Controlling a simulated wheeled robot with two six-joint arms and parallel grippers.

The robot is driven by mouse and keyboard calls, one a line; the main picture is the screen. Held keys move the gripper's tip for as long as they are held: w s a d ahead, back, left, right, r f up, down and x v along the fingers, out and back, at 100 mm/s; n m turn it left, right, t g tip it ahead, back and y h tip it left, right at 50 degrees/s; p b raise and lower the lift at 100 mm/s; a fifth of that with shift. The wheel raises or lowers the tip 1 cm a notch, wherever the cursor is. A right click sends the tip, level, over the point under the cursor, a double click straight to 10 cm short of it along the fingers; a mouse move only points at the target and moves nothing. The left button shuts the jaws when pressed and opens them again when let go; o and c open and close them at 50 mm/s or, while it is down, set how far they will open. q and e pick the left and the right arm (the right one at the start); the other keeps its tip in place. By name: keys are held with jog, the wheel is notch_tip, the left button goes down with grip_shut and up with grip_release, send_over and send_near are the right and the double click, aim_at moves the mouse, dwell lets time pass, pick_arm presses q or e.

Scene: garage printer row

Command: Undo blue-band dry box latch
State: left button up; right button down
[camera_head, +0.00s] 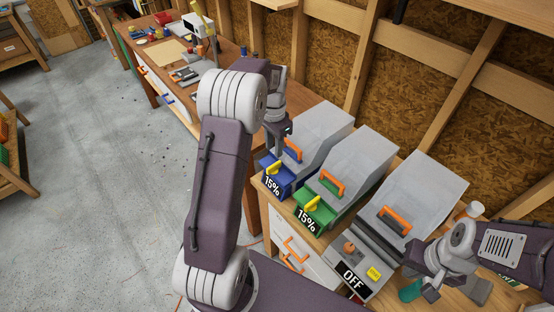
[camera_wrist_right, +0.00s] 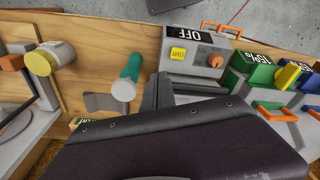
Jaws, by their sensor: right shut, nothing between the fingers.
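My right gripper (camera_head: 421,286) is shut and empty, low over the bench at the right.
A green-band box (camera_head: 352,163) stands close beside the blue one. Further right is a larger grey unit (camera_head: 425,196) with an OFF display and yellow button (camera_head: 374,273). A green-handled tool (camera_wrist_right: 129,78) lies near it. Another bench (camera_head: 150,50) with tools stands behind.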

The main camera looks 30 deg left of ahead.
aim_at(274, 164)
pick_arm(q)
jog(key=f+p, duration=0.1)
jog(key=f, duration=0.7)
jog(key=shift+w+a+f+p, duration=0.1)
jog(key=shift+a+f+p, duration=0.1)
jog(key=shift+f+p, duration=0.15)
jog(key=shift+d+f, duration=0.1)
jog(key=shift+f, duration=0.15)
jog(key=shift+c, duration=0.3)
grip_shut()
